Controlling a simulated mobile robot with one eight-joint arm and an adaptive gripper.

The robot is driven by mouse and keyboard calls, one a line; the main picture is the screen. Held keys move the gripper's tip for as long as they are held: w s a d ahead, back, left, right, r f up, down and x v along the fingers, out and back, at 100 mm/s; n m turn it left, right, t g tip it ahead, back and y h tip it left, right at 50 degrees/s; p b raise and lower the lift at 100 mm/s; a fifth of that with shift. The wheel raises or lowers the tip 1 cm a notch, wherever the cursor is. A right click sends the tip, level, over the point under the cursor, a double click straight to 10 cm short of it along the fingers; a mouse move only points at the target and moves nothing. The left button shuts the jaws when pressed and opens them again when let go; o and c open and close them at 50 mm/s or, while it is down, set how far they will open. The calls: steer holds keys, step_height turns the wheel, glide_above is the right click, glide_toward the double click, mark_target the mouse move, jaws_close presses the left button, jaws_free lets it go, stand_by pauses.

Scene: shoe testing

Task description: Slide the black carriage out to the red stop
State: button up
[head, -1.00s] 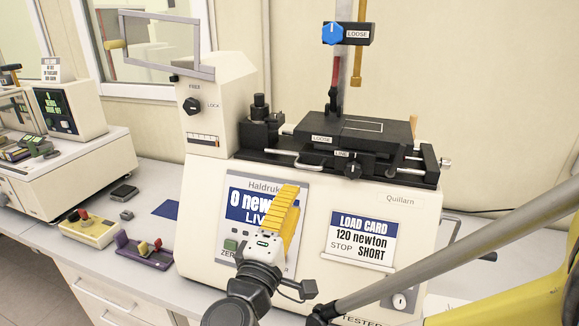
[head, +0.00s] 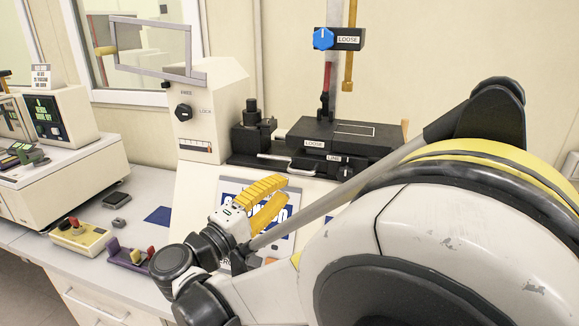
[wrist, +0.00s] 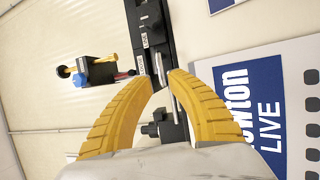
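The black carriage (head: 320,130), a flat block with a white outline on top and a LOOSE label on its front, sits on the black track (head: 240,159) atop the cream tester. My gripper (head: 287,190), with yellow ribbed fingers, is in front of the tester's display, below the carriage. It is open and empty, with a small gap between the tips. The wrist view shows the black parts beyond the fingertips (wrist: 167,77).
A silver bar (head: 273,158) runs along the track's front. A blue knob (head: 323,39) with a LOOSE label is on the post. A grey frame (head: 158,68) sticks out at upper left. A yellow box (head: 82,235) and purple fixture (head: 124,255) lie on the bench. My arm covers the right side.

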mark_target(299, 173)
steer(key=x, duration=0.7)
steer(key=shift+w+d+b, duration=0.2)
steer(key=shift+w+b, duration=0.1)
steer(key=shift+b, duration=0.1)
jaws_close()
